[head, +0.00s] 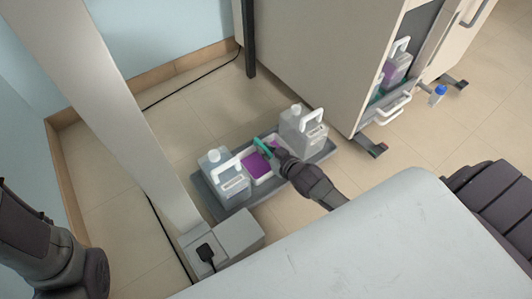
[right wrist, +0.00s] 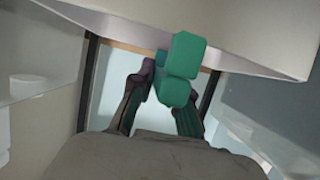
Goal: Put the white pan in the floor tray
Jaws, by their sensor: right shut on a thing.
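The white pan (head: 258,168), with purple in it, is between two jugs, inside the outline of the grey floor tray (head: 213,203). I cannot tell whether it rests on the tray floor or hangs just above it. My right gripper (head: 269,150) reaches in from the right and is shut at the pan's teal grip (head: 262,147). In the right wrist view, the teal grip (right wrist: 182,60) is at the fingertips, against a large pale surface that looks like the pan. The gripper hides part of the pan. My left gripper is out of view.
One translucent jug (head: 224,180) stands at the tray's left end and another jug (head: 303,130) at its right end, both close to the pan. A cabinet (head: 300,60) stands behind. A blue-capped bottle (head: 437,96) stands on the floor at right. A pale worktop (head: 390,240) fills the foreground.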

